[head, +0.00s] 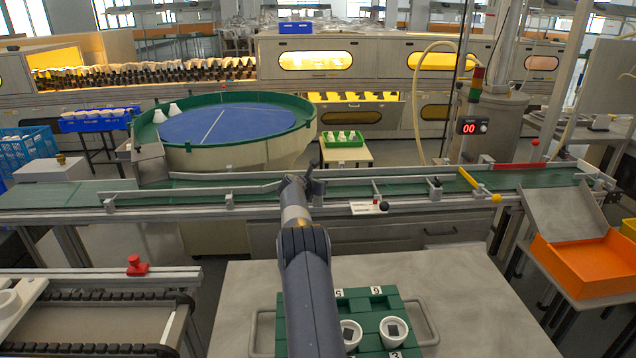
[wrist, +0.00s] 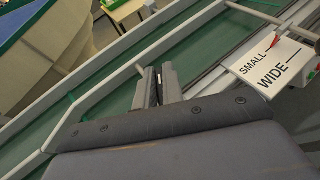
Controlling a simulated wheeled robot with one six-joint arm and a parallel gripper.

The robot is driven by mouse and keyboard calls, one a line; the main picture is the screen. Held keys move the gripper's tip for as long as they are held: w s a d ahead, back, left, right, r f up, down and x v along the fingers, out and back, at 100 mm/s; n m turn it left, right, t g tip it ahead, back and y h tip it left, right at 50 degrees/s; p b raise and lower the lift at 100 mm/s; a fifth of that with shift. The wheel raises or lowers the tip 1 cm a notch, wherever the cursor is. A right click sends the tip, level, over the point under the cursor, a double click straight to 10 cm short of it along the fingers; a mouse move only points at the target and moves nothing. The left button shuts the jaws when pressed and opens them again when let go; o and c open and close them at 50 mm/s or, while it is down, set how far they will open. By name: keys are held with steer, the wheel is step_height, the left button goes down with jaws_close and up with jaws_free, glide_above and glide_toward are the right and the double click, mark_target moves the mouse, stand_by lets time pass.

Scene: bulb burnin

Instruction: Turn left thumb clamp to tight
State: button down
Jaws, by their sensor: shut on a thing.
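My gripper (head: 309,172) is at the grey guide rail (head: 252,188) over the green conveyor belt (head: 75,194), near the middle of the head view. In the wrist view its two dark fingers (wrist: 158,84) stand close together at the rail. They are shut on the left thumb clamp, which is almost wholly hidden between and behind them. How far the clamp is turned cannot be seen. Right of my gripper is a white plate (wrist: 274,62) marked SMALL and WIDE with a red pointer; this plate also shows in the head view (head: 364,209).
A black knob (head: 384,205) is beside the plate. Rail posts stand along the belt. Behind is the round green-rimmed table (head: 228,128). In front, a green block (head: 378,316) with white cups sits on a grey table (head: 475,325). An orange bin (head: 585,262) is at right.

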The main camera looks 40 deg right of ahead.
steer(key=shift+a+f+g, duration=0.2)
steer(key=shift+f+g, duration=0.1)
steer(key=shift+f, duration=0.45)
steer(key=c, duration=1.7)
jaws_free()
steer(key=shift+s+a+r, duration=0.1)
steer(key=shift+r, duration=0.05)
steer(key=shift+o, duration=0.9)
steer(key=shift+r, duration=0.25)
steer(key=shift+r, duration=0.1)
steer(key=b+v, duration=0.1)
steer(key=v, duration=0.9)
steer(key=shift+a, duration=0.35)
steer(key=shift+s, duration=0.1)
